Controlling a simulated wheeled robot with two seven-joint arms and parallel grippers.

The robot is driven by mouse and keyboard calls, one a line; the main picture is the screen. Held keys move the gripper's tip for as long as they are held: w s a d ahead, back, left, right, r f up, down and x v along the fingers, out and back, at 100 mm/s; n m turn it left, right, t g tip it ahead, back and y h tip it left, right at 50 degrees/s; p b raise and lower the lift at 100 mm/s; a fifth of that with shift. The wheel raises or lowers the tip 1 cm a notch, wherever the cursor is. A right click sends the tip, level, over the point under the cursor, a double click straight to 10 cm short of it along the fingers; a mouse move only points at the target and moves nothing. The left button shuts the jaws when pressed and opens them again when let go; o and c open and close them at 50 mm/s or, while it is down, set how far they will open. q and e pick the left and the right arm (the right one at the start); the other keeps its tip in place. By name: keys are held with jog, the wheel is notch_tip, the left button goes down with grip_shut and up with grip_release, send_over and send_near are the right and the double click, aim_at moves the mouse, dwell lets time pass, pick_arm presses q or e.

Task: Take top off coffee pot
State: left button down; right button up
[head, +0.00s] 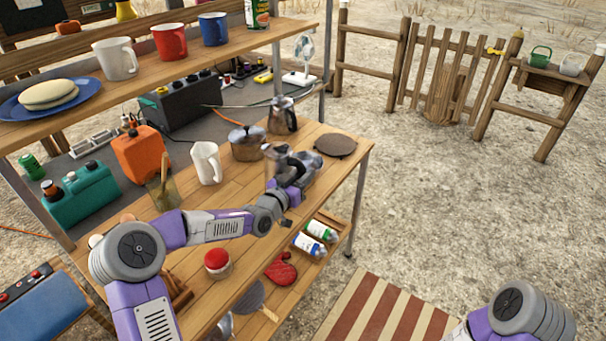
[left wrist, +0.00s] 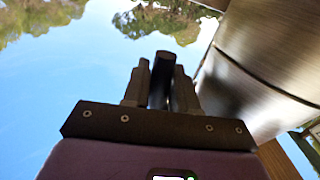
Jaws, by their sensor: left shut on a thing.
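A metal coffee pot (head: 280,117) with a black handle stands at the back of the wooden worktop. My left gripper (head: 284,163) is above the worktop, nearer me than that pot. In the left wrist view, its two fingers (left wrist: 161,88) are shut on a short dark handle-like part (left wrist: 158,62). I cannot tell what this part belongs to. A large brushed-metal body (left wrist: 262,75) with a seam fills the right of that view, close beside the fingers. The gripper's own bulk hides the grip in the head view. My right gripper is out of view.
A lidded pot (head: 248,146) stands left of my gripper, and a round brown trivet (head: 336,146) lies to the right. The upper shelf (head: 190,75) holds several mugs. Bottles (head: 315,235) stand on the lower shelf.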

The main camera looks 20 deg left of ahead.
pick_arm(q)
jog(key=shift+f, duration=0.45)
dwell(0.5)
jog(key=shift+d, duration=0.1)
jog(key=shift+w+y, duration=0.1)
jog(key=shift+y, duration=0.4)
jog(key=shift+w+f+n+y, duration=0.15)
jog(key=shift+n+y, duration=0.15)
jog(key=shift+n, duration=0.2)
jog(key=shift+n+y, duration=0.3)
jog(key=shift+y, duration=0.1)
jog(key=shift+n+t+y, duration=0.3)
jog(key=shift+n+y, duration=0.2)
jog(key=shift+y, duration=0.3)
jog(key=shift+r, duration=0.3)
